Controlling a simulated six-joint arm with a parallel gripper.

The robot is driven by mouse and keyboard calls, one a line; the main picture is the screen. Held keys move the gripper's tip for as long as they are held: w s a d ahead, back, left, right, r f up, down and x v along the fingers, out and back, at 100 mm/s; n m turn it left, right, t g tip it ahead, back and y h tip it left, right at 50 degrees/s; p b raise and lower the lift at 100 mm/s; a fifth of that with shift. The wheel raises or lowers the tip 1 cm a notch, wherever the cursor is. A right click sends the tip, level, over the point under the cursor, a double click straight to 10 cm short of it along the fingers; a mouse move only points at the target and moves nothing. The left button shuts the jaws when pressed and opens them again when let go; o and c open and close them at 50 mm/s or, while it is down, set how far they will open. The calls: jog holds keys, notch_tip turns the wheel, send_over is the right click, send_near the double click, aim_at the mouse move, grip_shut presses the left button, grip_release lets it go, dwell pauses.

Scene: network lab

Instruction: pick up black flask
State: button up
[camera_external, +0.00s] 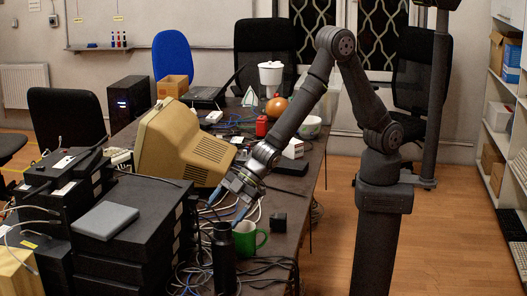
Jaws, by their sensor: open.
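The black flask (223,262) is a tall, dark, narrow bottle standing upright at the near end of the table. My gripper (224,213) points down and to the left, just above the flask's top in the picture. Its two blue-tipped fingers are apart, with nothing seen between them. I cannot tell from this one view how far the fingertips are from the flask in depth. The flask's lower end runs to the bottom edge of the picture.
A green mug (246,239) stands close to the flask's right. Tangled cables (266,266) lie around both. Stacked black boxes (132,232) and a beige monitor (182,142) crowd the left. A small black box (279,221) is right of the mug.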

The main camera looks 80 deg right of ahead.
jog(key=s+a+g+y, duration=0.2)
jog(key=s+y, duration=0.4)
jog(key=s, duration=0.3)
send_near(219, 268)
jog(key=w+f, duration=0.1)
jog(key=shift+s+x, duration=0.15)
jog(key=shift+x, duration=1.45)
jog(key=shift+s+x, duration=0.1)
jog(key=shift+x, duration=1.5)
jog(key=shift+a, duration=0.1)
jog(key=shift+r, duration=0.15)
jog(key=c, duration=1.5)
jog(key=shift+r, duration=0.1)
